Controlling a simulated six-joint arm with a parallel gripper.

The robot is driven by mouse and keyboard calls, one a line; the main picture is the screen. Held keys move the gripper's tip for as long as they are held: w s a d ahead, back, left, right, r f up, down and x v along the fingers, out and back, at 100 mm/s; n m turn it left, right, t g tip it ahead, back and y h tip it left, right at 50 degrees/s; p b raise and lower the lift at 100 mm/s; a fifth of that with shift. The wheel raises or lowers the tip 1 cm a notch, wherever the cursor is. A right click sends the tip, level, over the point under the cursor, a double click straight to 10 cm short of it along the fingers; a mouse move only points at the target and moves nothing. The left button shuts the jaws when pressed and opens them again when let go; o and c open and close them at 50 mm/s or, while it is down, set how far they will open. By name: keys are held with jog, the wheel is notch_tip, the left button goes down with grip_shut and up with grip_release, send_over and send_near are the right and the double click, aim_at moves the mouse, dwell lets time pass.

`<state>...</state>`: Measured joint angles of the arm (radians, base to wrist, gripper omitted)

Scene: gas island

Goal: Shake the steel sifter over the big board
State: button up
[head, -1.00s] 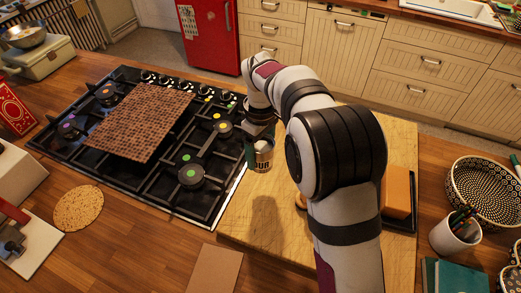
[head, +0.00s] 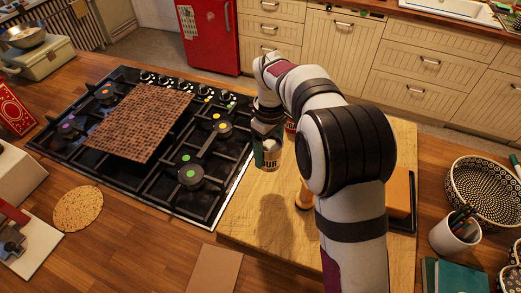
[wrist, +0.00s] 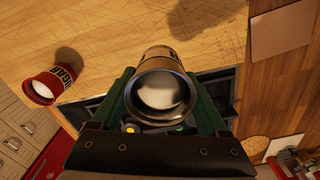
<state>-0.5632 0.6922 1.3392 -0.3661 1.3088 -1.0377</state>
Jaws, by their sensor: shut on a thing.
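The steel sifter (head: 271,159) is a small metal cylinder with dark lettering ending in "UR". My gripper (head: 264,143) is shut around it and holds it roughly upright above the left part of the big board (head: 255,228), beside the hob. A shadow falls on the board below it. In the wrist view the sifter (wrist: 160,92) sits between my two green fingers (wrist: 163,110), its round mouth toward the camera and pale contents inside. The big board (wrist: 200,30) is light wood, and my arm hides much of it.
A red lettered can (wrist: 52,84) stands on the board, mostly behind my arm in the head view (head: 290,124). A turned wooden thing (head: 304,197) and an orange block (head: 399,194) are to the right. The black hob (head: 160,180) carries a brown tiled slab (head: 140,120).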

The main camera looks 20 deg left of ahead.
jog(key=w+d+m, duration=0.2)
jog(key=w+d, duration=0.2)
jog(key=d, duration=0.6)
jog(key=w+d+m, duration=0.2)
jog(key=w+d, duration=0.1)
jog(key=d, duration=0.7)
jog(key=shift+w+d+f+m, duration=0.2)
jog(key=shift+w+f+m, duration=0.15)
jog(key=shift+f+m, duration=0.1)
notch_tip(320, 180, down, 3)
jog(key=shift+d, duration=0.45)
